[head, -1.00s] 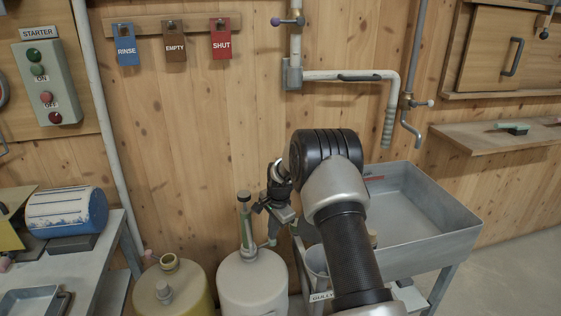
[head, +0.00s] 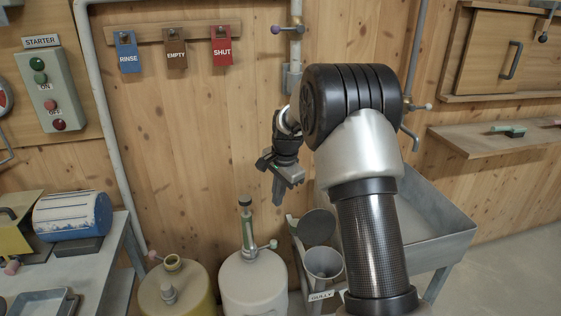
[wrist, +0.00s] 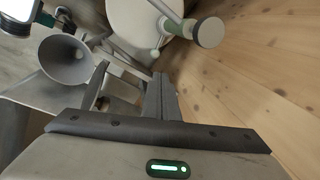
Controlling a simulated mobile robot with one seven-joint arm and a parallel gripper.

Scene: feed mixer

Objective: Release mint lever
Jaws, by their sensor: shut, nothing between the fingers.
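The mint lever (head: 272,244) is a short arm with a pale mint knob, sticking out to the right of the pump on the white can (head: 255,283). In the wrist view the lever's knob (wrist: 155,53) shows beside the pump's green collar, with the can at the top. My gripper (head: 277,199) is shut and empty, pointing down, above and to the right of the lever. It is apart from the lever, with a clear gap. In the wrist view my gripper's fingers (wrist: 160,88) point toward the can, with nothing held.
A grey bin with a round flap and funnel mouth (head: 323,262) stands right of the white can. A yellow can (head: 178,300) stands to its left. A grey sink (head: 450,247) is behind my arm. The wooden wall is close behind, with wall pipes above.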

